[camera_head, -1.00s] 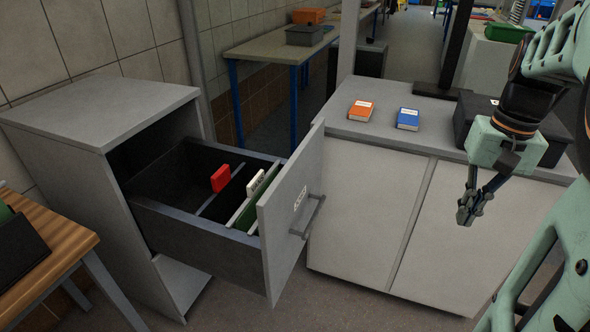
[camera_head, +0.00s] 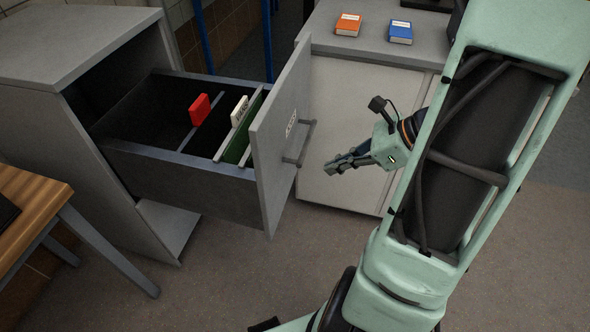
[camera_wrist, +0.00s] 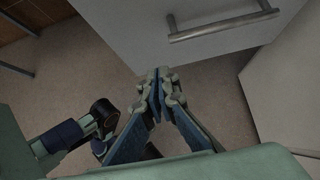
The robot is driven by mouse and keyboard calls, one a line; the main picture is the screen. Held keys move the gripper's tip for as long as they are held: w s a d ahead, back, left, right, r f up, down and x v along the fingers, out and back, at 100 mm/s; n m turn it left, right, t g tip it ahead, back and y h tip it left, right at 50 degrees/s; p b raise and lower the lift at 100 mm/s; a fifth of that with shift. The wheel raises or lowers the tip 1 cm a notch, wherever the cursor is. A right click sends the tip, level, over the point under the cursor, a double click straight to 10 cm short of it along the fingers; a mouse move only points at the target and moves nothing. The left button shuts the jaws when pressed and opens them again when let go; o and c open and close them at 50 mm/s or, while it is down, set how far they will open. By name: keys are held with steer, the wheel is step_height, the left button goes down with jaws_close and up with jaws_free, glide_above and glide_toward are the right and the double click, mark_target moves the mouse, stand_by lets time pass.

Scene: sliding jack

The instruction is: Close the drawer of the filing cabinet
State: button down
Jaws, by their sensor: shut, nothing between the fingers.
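The grey filing cabinet (camera_head: 85,45) stands at the left in the head view. Its drawer (camera_head: 185,185) is pulled far out and holds a red tab, a white tab and a green divider. The drawer's front panel (camera_head: 270,140) carries a bar handle (camera_head: 300,143); the handle also shows at the top of the wrist view (camera_wrist: 224,24). My gripper (camera_head: 332,166) is to the right of the front panel, apart from it and a little below handle height, pointing left toward it. In the wrist view my gripper (camera_wrist: 163,78) is shut and empty, below the handle.
A low grey cabinet (camera_head: 345,125) stands behind my gripper, with an orange book (camera_head: 348,24) and a blue book (camera_head: 400,32) on top. A wooden table (camera_head: 30,205) is at the left. The floor (camera_head: 250,270) in front of the drawer is clear.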

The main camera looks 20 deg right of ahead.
mark_target(279, 180)
steer(key=b+x, duration=0.1)
steer(key=x, duration=0.3)
steer(key=a+r+b+x, duration=0.1)
steer(key=x, duration=0.3)
steer(key=w+b+x, duration=0.1)
steer(key=x, duration=0.3)
steer(key=shift+a+r+b, duration=0.2)
steer(key=shift+r+b, duration=0.2)
steer(key=shift+w+a, duration=0.15)
steer(key=shift+a, duration=0.1)
